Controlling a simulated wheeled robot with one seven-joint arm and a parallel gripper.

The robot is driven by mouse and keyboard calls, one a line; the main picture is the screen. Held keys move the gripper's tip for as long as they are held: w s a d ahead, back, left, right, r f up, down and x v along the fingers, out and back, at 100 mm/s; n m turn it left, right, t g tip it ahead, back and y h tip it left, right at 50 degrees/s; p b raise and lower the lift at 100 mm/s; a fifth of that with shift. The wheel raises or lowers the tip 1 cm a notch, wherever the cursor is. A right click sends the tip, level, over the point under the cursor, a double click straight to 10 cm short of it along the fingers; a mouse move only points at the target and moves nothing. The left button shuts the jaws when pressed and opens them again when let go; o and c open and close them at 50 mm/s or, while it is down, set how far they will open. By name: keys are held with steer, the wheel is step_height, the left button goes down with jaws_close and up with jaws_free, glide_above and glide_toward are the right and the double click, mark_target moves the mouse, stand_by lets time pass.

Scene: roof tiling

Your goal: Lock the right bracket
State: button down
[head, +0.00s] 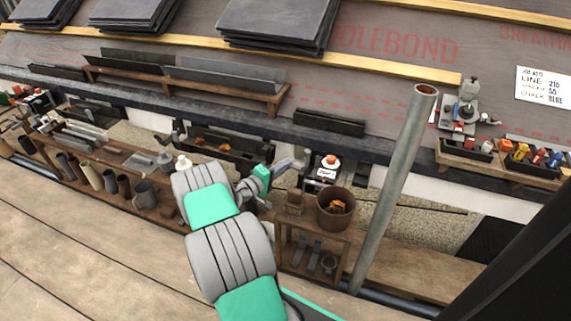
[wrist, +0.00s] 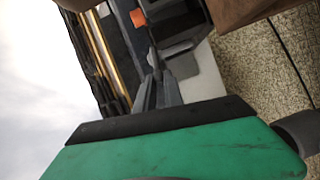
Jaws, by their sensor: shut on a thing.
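My gripper (head: 297,163) reaches to the dark fascia, just left of a small dark unit (head: 322,186) with a white label and a red-orange knob (head: 331,162). In the wrist view my gripper (wrist: 154,72) has its grey fingers together on a thin dark lever-like part (wrist: 152,52). The orange knob (wrist: 138,18) shows just beyond the fingertips, beside a grey boxy body. I cannot tell for sure which part is the right bracket or whether it is locked; the fingers and the steep view hide much of it.
A brown bucket (head: 336,208) stands on a small wooden stand below and right of my gripper. A tall grey pipe (head: 398,185) rises right of it. A wooden shelf with cups and tools (head: 110,185) lies left. Slate stacks (head: 278,24) rest on the roof above.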

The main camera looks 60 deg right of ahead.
steer(key=shift+f+n+g+h, duration=0.3)
steer(key=shift+f+n, duration=0.15)
steer(key=shift+n, duration=0.45)
steer(key=c, duration=1.4)
jaws_free()
steer(key=shift+c, duration=0.2)
